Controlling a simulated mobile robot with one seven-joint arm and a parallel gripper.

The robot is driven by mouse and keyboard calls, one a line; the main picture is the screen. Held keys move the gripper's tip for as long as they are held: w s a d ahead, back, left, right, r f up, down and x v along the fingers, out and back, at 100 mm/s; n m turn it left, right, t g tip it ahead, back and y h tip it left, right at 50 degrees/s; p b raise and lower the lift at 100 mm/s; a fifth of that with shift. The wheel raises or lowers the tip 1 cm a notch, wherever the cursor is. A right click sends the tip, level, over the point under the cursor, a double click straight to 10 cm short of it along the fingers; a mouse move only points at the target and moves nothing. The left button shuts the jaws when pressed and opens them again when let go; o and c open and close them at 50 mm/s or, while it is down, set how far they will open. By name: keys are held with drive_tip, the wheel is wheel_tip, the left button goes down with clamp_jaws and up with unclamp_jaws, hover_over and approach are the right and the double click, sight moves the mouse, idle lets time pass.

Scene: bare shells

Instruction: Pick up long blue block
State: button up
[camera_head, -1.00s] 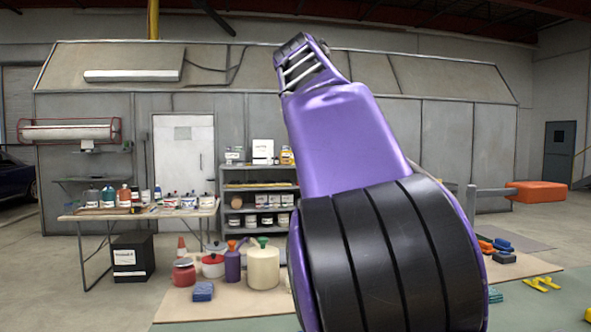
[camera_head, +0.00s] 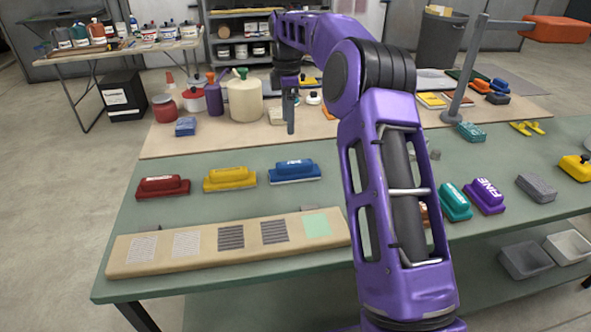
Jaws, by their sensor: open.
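A long blue block (camera_head: 294,171) with a raised grip and pale base lies on the green table (camera_head: 250,200), right of a yellow block (camera_head: 230,179) and a red block (camera_head: 163,187) of like shape. My gripper (camera_head: 290,126) points down above the table, beyond the long blue block and apart from it. It is open and empty, seen nearly edge-on. A smaller blue block (camera_head: 185,126) lies farther back on the left, and another small blue one (camera_head: 499,85) lies at the back right.
A beige board (camera_head: 180,264) with several square patches lies in front of the blocks. Jars and a cream jug (camera_head: 244,98) stand at the back left. A grey post (camera_head: 465,75) rises on the right. Teal and purple blocks (camera_head: 485,196) lie beyond my arm, which hides part of the table.

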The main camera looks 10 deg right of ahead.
drive_tip(key=b, duration=0.2)
hover_over(293, 163)
drive_tip(key=a, duration=0.1)
drive_tip(key=f, duration=0.9)
drive_tip(key=shift+w+f, duration=0.2)
drive_tip(key=shift+w, duration=0.1)
drive_tip(key=f, duration=0.3)
drive_tip(key=d+f, duration=0.1)
drive_tip(key=shift+s+f, duration=0.25)
drive_tip(key=shift+f, duration=0.45)
clamp_jaws()
